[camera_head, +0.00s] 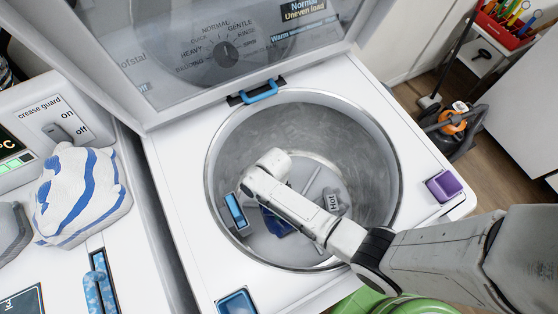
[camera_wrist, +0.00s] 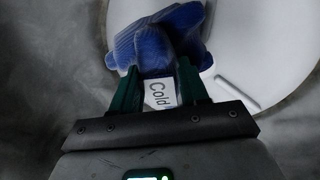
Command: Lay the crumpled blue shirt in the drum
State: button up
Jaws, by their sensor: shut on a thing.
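The crumpled blue shirt (camera_wrist: 155,45) is at the fingertips of my gripper (camera_wrist: 158,75) in the wrist view. The green fingers are shut on its near edge, and the shirt bulges out beyond them. A white piece marked "Cold" shows between the fingers. In the head view my arm reaches down into the round metal drum (camera_head: 383,190) of the top-loading washer, and a dark blue part of the shirt (camera_head: 278,225) shows beneath my arm, inside the drum's rim. The fingers are hidden there. Whether the shirt touches the drum floor, I cannot tell.
The washer's lid (camera_head: 150,50) stands open behind the drum. A purple block (camera_head: 444,186) sits on the washer's right corner. A white and blue striped cloth bundle (camera_head: 80,195) lies on the machine at left. A light blue piece (camera_head: 236,211) shows at the drum's left side.

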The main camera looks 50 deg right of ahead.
jog(key=shift+f+b, duration=0.45)
jog(key=shift+f, duration=1.7)
jog(key=shift+f+b, duration=0.3)
jog(key=shift+f, duration=0.1)
jog(key=shift+f, duration=0.2)
jog(key=o, duration=1.2)
jog(key=shift+r, duration=0.1)
jog(key=p+v, duration=0.2)
jog(key=v, duration=1.1)
jog(key=shift+s, duration=0.1)
